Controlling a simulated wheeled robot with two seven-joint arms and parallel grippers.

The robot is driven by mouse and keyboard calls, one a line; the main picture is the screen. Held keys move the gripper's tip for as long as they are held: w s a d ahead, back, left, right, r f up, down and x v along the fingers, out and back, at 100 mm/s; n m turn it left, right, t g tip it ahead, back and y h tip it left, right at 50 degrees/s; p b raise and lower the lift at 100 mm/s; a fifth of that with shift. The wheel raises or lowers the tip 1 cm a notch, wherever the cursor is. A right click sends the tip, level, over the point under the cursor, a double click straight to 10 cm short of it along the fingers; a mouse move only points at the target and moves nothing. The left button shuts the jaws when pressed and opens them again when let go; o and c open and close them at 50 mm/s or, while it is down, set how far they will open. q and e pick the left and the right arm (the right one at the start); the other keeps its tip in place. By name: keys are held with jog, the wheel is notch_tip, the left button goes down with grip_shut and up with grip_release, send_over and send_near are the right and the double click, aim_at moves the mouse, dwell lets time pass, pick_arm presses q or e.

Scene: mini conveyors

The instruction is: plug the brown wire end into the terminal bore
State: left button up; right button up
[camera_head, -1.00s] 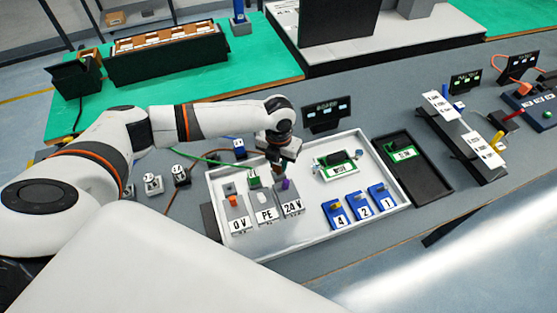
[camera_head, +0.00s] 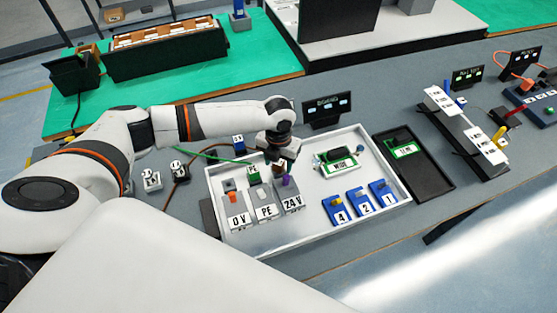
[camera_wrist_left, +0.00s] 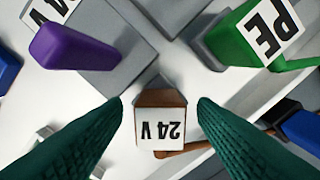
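The brown wire end (camera_wrist_left: 160,118), a small block with a 24 V label, lies between my left gripper's (camera_wrist_left: 160,103) two green fingers in the left wrist view. A gap shows on each side of it, so the gripper looks open around it. Its far end points at the grey 24 V terminal (camera_wrist_left: 110,62) with the purple lever (camera_wrist_left: 70,46). The bore is hidden, and I cannot tell how far the end is in. In the head view the left gripper (camera_head: 279,158) is just above and behind the 24 V terminal (camera_head: 291,203). My right gripper is not in view.
The PE terminal (camera_head: 265,211) with a green wire end (camera_head: 253,174) and the 0 V terminal (camera_head: 237,221) stand left in the white tray (camera_head: 330,228). A green board (camera_head: 338,163) and several blue blocks sit at right. A black tray (camera_head: 437,183) adjoins.

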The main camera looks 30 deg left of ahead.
aim_at(279, 162)
pick_arm(q)
notch_tip(279, 162, up, 12)
jog(key=b, duration=0.1)
dwell(0.6)
dwell(0.4)
